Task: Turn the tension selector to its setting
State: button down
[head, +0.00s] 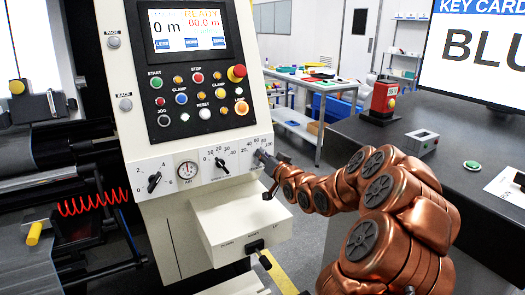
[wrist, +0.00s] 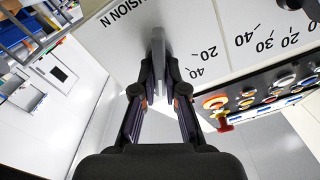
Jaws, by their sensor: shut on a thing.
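The tension selector (wrist: 158,42) is a grey knob on the white panel, seen end-on between my fingertips in the wrist view. Beside it are the upside-down, partly cut-off word "…NSION N" and scale marks 20 and 40. My gripper (wrist: 159,70) is shut on this knob. In the head view my gripper (head: 264,161) reaches the right end of the dial row and mostly hides the knob. The scale there runs up to 100. The knob's exact setting cannot be told.
Two other black knobs, one at left (head: 154,182) and one in the middle (head: 221,166), flank a round gauge (head: 188,170). A button panel with a screen (head: 188,33) is above. A white box (head: 240,222) juts out below. A key card screen (head: 475,50) reads "BLU", cut off.

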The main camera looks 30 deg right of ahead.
jog(key=shift+m, duration=0.3)
jog(key=c, duration=1.2)
grip_release()
jog(key=shift+s+a, duration=0.15)
jog(key=shift+s, duration=1.85)
jog(key=shift+s+a, duration=0.15)
jog(key=shift+s, duration=1.85)
jog(key=shift+s+a, duration=0.15)
jog(key=shift+s, duration=1.85)
